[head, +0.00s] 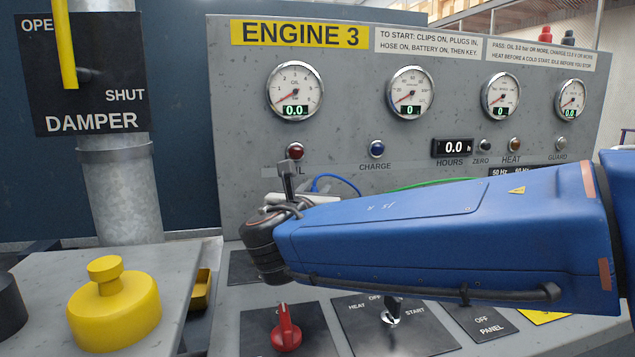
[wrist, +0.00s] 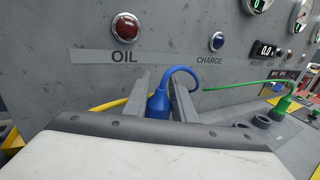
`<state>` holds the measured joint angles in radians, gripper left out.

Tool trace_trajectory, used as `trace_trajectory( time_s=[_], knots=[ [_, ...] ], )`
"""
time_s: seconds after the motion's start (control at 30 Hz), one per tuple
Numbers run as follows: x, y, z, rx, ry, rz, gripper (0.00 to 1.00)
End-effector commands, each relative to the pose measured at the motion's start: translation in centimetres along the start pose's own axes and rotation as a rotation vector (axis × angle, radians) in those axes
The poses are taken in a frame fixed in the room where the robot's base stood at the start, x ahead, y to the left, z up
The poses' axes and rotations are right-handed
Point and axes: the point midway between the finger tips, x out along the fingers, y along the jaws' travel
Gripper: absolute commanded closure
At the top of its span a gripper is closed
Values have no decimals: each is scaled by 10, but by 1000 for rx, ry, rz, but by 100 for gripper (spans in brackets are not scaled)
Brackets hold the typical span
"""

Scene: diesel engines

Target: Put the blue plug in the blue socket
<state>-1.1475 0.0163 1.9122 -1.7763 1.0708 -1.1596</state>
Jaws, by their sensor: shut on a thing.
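In the wrist view the blue plug (wrist: 158,104) stands upright between the two grey fingers of my gripper (wrist: 160,98), which is shut on it. A blue cable (wrist: 187,70) loops from its top to the right and down behind the right finger. The plug's lower end is hidden by my wrist housing, so I cannot tell what is under it. No blue socket can be made out. In the head view my gripper (head: 287,178) is in front of the panel below the oil lamp; the blue cable (head: 335,179) shows behind it and the plug is hidden.
A green plug (wrist: 283,103) with a green cable (wrist: 240,84) stands at the right, beside dark round sockets (wrist: 262,122). A yellow cable (wrist: 108,104) lies left of the fingers. The upright gauge panel (head: 335,128) is close behind; a red switch (head: 285,330) and key (head: 392,310) sit in front.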

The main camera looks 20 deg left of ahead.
Motion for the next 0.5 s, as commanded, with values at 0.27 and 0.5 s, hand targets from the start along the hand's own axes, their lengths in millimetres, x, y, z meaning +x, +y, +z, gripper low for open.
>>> trace_trajectory(
  time_s=[0.27, 0.5],
  knots=[
    [0, 0, -16, -2, 0, 0, 100],
    [0, 0, -30, -1, 0, 0, 100]
  ],
)
